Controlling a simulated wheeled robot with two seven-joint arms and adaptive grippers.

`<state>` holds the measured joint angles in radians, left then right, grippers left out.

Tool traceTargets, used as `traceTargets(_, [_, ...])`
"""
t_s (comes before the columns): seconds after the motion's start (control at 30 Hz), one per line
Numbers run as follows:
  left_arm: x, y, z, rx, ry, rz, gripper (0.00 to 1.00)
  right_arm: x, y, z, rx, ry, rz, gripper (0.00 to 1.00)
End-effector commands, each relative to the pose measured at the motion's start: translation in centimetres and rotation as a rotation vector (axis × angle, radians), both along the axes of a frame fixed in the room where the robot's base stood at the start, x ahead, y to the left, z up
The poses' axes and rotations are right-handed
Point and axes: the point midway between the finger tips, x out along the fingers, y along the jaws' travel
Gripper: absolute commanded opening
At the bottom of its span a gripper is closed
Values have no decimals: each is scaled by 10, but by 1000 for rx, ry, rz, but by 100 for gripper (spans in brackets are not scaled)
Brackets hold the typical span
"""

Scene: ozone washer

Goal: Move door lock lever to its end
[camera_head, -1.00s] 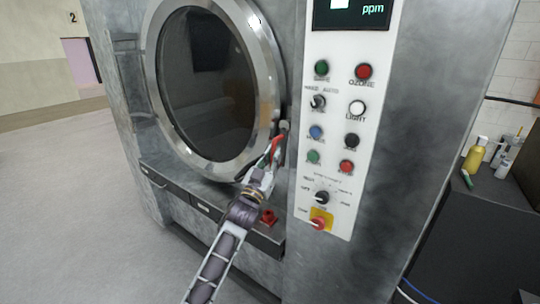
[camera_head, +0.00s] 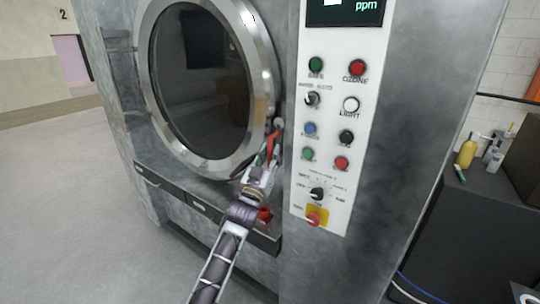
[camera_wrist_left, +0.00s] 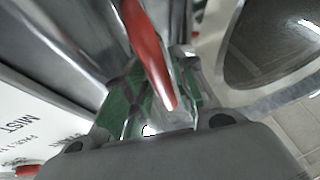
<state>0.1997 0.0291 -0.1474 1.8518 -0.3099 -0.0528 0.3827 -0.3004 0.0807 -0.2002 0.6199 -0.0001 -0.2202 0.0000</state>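The door lock lever has a red handle (camera_head: 273,147) at the lower right edge of the round washer door (camera_head: 203,85), beside the control panel. My left gripper (camera_head: 265,160) is at this handle, reaching up from below. In the left wrist view the red handle (camera_wrist_left: 148,50) comes down from the top, its tip between my left gripper's green-padded fingers (camera_wrist_left: 160,98). The fingers look apart, one on each side of the handle; contact is hard to make out. The round door looks closed. My right gripper is not in view.
The control panel (camera_head: 330,130) with several buttons and knobs stands just right of the lever. A red knob (camera_head: 264,214) sits on the ledge below, close to my left arm. A dark cabinet (camera_head: 480,215) with bottles is at the right. The floor at the left is clear.

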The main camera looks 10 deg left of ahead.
Motion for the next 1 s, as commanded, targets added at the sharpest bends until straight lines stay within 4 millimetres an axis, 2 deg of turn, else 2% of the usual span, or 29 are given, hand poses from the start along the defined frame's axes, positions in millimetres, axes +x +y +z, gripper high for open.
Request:
traceTargets(0.57, [-4,2,-2,3,-1,3,37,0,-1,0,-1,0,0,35])
traceTargets(1.0, [-33,6,-16,2,0,2,37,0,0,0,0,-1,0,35])
